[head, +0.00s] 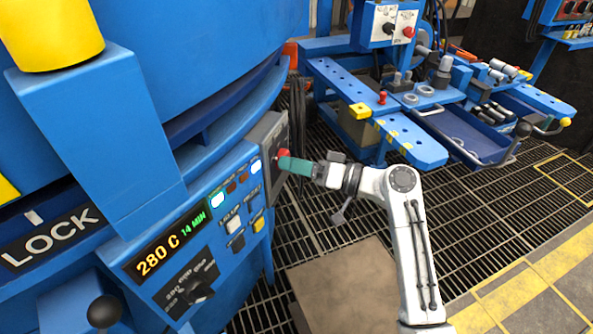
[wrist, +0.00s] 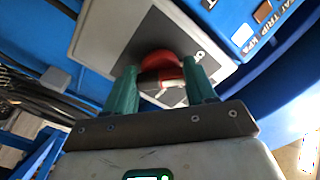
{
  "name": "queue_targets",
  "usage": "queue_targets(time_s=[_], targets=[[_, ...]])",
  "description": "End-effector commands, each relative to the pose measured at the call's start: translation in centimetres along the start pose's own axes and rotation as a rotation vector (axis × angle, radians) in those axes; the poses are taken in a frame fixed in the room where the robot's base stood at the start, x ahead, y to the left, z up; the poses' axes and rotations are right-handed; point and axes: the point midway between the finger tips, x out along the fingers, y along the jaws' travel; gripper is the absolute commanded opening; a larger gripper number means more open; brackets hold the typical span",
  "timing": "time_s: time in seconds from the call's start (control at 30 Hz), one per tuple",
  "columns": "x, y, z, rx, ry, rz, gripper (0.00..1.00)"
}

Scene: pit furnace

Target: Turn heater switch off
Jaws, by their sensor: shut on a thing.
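The heater switch is a red knob (wrist: 162,66) on a grey switch plate (wrist: 120,30) on the blue furnace. In the head view the red knob (head: 282,154) shows at the tip of my gripper, and the plate (head: 268,140) is seen edge-on. My gripper (wrist: 160,90) has two green fingers, one on each side of the knob, shut on it. In the head view my gripper (head: 293,164) reaches the panel from the right. Part of a label shows beside the knob; the knob's exact setting cannot be told.
A LOCK sign (head: 50,235) is at the left. A blue workbench (head: 400,125) with tools stands behind my arm. Floor grating (head: 480,225) is clear at the right.

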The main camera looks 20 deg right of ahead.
Motion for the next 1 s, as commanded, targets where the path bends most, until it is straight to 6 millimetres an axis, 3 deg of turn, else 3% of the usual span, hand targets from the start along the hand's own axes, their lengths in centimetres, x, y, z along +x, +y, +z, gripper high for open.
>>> queue_targets(time_s=[0.63, 0.67, 0.9, 1.0], targets=[[0.09, 0.12, 0.37, -0.045, -0.008, 0.001, 0.25], [0.09, 0.12, 0.37, -0.045, -0.008, 0.001, 0.58], [0.05, 0.08, 0.2, -0.045, -0.004, 0.0, 0.81], [0.03, 0.07, 0.15, -0.045, -0.003, 0.0, 0.81]])
